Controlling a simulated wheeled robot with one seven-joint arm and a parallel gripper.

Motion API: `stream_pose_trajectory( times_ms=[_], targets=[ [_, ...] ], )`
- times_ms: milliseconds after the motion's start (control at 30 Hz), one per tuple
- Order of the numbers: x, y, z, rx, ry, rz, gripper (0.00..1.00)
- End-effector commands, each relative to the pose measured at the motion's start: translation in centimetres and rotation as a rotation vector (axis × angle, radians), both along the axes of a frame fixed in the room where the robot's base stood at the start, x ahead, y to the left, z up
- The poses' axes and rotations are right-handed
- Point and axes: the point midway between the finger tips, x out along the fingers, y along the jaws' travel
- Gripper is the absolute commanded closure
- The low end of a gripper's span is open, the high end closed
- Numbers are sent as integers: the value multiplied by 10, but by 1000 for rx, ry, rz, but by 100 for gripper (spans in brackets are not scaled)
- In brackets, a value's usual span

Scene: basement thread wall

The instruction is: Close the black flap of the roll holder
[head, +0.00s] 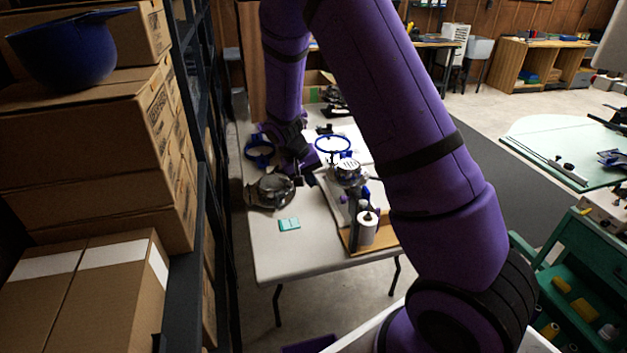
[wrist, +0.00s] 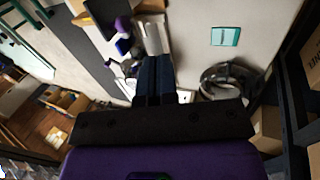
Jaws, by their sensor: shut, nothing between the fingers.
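In the head view, a white roll (head: 367,230) stands upright on a wooden board at the front right of the table, beside a dark upright part (head: 354,212) that looks like the roll holder. I cannot make out its black flap clearly, or whether it is open. My gripper (head: 308,178) points down over the table, left of the roll and apart from it. In the wrist view, my gripper (wrist: 154,60) is shut and empty, with its dark fingers together. A pale grey strip (wrist: 151,34) lies just beyond the fingertips.
A teal box (head: 289,224) and a dark round device (head: 270,188) lie on the table (head: 285,255) left of the roll. A blue ring (head: 332,144) stands behind. Shelving with cartons (head: 95,140) rises close on the left. The table's front left is clear.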

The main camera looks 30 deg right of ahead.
Motion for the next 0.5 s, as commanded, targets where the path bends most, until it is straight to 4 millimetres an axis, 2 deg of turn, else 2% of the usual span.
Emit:
stream_pose_trajectory(
  times_ms=[400,500],
  targets=[
    [-10,-28,-72,-1,4,0,100],
    [-14,-43,-71,1,-1,-4,100]
  ],
)
